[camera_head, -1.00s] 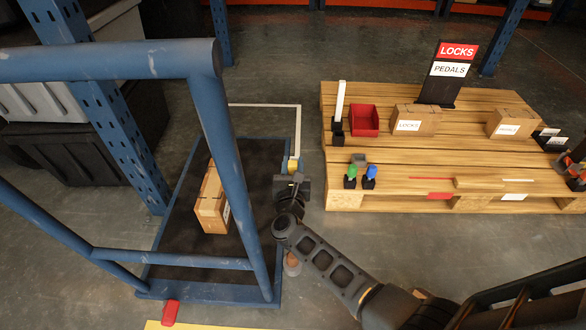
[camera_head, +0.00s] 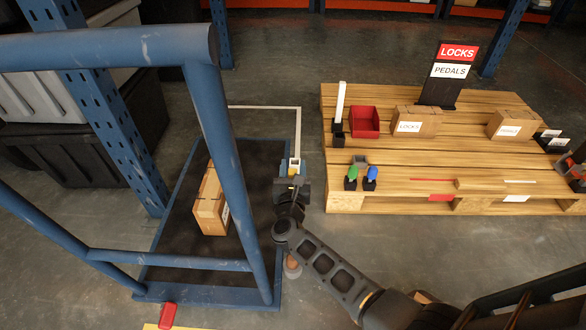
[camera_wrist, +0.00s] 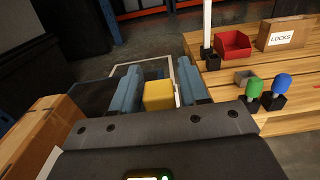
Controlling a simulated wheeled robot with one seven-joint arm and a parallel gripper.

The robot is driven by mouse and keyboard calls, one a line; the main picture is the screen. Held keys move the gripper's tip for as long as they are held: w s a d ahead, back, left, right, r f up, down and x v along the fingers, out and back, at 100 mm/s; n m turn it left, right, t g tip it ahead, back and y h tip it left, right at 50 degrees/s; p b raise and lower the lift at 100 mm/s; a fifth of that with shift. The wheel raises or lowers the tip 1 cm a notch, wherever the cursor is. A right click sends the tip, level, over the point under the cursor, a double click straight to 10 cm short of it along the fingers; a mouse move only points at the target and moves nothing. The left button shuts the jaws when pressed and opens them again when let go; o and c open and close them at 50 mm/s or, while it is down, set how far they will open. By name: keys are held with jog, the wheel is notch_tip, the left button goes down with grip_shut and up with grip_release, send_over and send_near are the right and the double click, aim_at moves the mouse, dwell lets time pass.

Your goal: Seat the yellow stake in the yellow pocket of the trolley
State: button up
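My gripper (camera_head: 293,168) is above the right edge of the blue trolley (camera_head: 213,293), toward its far right corner. In the wrist view, its two blue-grey fingers (camera_wrist: 157,88) stand on either side of a yellow block. I take this to be the yellow stake (camera_wrist: 158,95), which appears gripped between them. Only a small yellow patch of the stake (camera_head: 293,171) shows in the head view. The stake's lower end is hidden by the gripper. I cannot make out the yellow pocket in either view.
A cardboard box (camera_head: 211,205) lies on the trolley deck. The trolley's blue handle frame (camera_head: 225,140) rises at the near left. A wooden pallet (camera_head: 400,190) on the right holds a red bin (camera_head: 364,121), boxes, a white post (camera_head: 340,103), and green and blue pegs.

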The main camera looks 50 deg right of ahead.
jog(key=shift+o, duration=1.1)
jog(key=shift+r, duration=0.1)
jog(key=s+a+r+n+t+y+p, duration=0.2)
jog(key=s+a+r+n+t+y, duration=0.15)
jog(key=s+a+n, duration=0.6)
jog(key=s+a+r+n+t+y+p, duration=0.1)
jog(key=s+a+r+n+t+y, duration=0.45)
jog(key=s+n, duration=0.75)
jog(key=s+a+r+n+g+y, duration=0.2)
jog(key=s+a+r+n, duration=0.2)
jog(key=s+r+n, duration=0.3)
jog(key=s+a+r+n+g+y, duration=0.3)
jog(key=s+r+n, duration=0.4)
jog(key=n, duration=1)
jog(key=shift+s+a, duration=0.75)
jog(key=shift+a, duration=0.1)
